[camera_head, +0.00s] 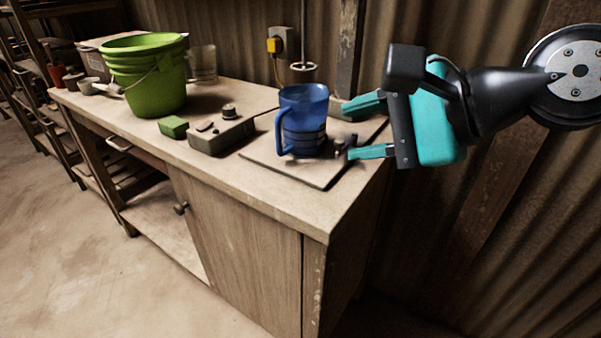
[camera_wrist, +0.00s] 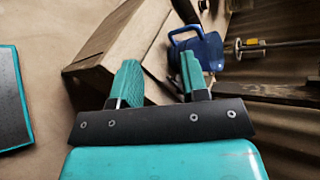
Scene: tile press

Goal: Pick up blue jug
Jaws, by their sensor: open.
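The blue jug (camera_head: 304,118) stands upright on a thin board (camera_head: 262,160) near the right end of the wooden workbench, its handle facing left. My gripper (camera_head: 348,130) is open, just right of the jug, its two teal fingers pointing left toward it. In the head view the fingers appear close to the jug's right side; whether they touch cannot be told. In the wrist view the jug (camera_wrist: 198,50) is beyond the fingertips (camera_wrist: 160,70), to the upper right, and nothing is between the fingers.
The workbench (camera_head: 240,187) also holds a green bucket (camera_head: 150,85), a green block (camera_head: 173,127) and a grey box-like device (camera_head: 222,134) left of the jug. A corrugated wall rises behind. Open floor (camera_head: 90,260) lies in front.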

